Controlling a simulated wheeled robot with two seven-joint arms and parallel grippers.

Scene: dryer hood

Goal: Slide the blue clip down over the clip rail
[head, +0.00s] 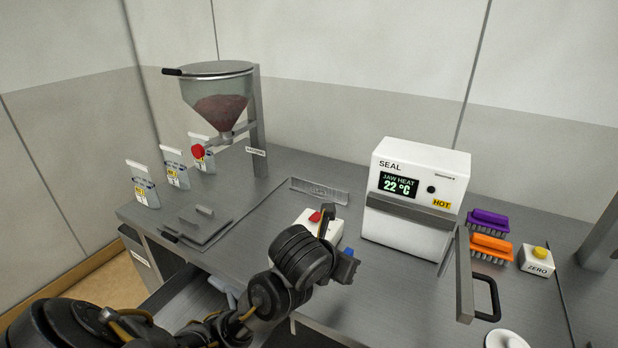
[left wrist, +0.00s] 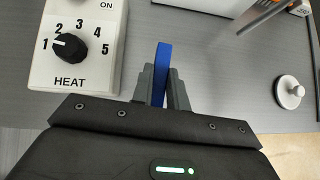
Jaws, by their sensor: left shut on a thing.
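The blue clip (left wrist: 162,75) is a narrow blue bar in the left wrist view. It stands out between the two grey fingers of my left gripper (left wrist: 162,92), which is shut on it. In the head view only a small blue part of the clip (head: 348,252) shows at the fingertips of my left gripper (head: 345,264), over the front of the grey bench. Most of the clip there is hidden by the gripper. I cannot make out the clip rail for certain in either view. My right gripper is not in view.
A white heat control box (left wrist: 78,45) is close left of the gripper. The SEAL unit (head: 415,200), with a handled arm (head: 478,285), stands to the right. Purple (head: 488,220) and orange (head: 490,247) brushes lie farther right. A low strip (head: 320,191) lies behind.

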